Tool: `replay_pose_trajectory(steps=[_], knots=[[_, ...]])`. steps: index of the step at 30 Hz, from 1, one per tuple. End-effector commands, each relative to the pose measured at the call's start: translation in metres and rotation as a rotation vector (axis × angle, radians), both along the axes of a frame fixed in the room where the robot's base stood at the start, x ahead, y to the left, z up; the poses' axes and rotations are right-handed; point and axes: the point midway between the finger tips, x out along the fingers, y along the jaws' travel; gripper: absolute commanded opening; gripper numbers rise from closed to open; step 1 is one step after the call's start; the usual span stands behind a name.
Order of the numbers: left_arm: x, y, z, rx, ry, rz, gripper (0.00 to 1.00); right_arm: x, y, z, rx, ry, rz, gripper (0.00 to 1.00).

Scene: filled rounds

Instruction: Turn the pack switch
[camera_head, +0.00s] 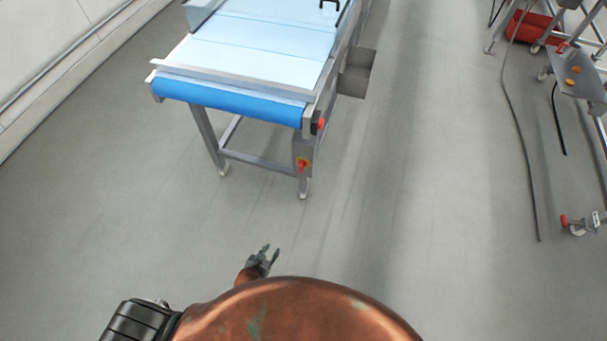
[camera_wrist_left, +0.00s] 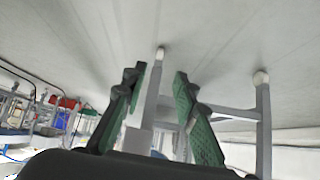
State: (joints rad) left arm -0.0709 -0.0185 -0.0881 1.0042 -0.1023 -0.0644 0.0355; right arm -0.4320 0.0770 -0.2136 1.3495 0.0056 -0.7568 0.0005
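A red and yellow rotary switch (camera_head: 302,164) sits on a grey box on the near right leg of the conveyor table (camera_head: 225,62). A second red knob (camera_head: 321,124) shows higher up, at the end of the blue roller; I cannot tell from any label which is the pack switch. My left gripper (camera_head: 269,251) is in front of the conveyor, apart from it and nearer to me. In the left wrist view its green-padded fingers (camera_wrist_left: 160,72) are spread with nothing between them, and conveyor legs show beyond. The switch face is not clear there. My right gripper is not in view.
Open grey floor (camera_head: 400,210) surrounds the conveyor's near end. A grey bin (camera_head: 357,73) hangs on its right side. At the far right stand a red crate (camera_head: 535,26), a metal wheeled frame and dark hoses on the floor. A wall runs along the left.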

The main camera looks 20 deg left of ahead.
Motion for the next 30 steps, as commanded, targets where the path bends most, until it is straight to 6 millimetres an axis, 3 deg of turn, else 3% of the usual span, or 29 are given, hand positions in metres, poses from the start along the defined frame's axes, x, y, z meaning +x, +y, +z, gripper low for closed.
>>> replay_pose_trajectory(steps=[1, 6, 12, 15, 21, 30], knots=[[0.034, -0.008, -0.007, -0.011, -0.065, 0.001, 0.27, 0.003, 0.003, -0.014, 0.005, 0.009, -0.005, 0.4], [0.135, -0.023, 0.033, -0.035, -0.292, 0.012, 0.27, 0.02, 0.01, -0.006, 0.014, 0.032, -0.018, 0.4], [0.219, -0.032, 0.087, -0.06, -0.538, 0.032, 0.27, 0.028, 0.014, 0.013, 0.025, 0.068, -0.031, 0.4], [0.246, -0.033, 0.112, -0.068, -0.635, 0.043, 0.27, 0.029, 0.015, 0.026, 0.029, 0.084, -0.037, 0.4], [0.271, -0.032, 0.148, -0.076, -0.755, 0.057, 0.27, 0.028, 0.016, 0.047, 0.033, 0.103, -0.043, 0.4], [0.291, -0.032, 0.162, -0.076, -0.787, 0.059, 0.27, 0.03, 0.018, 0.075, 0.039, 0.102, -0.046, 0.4]])
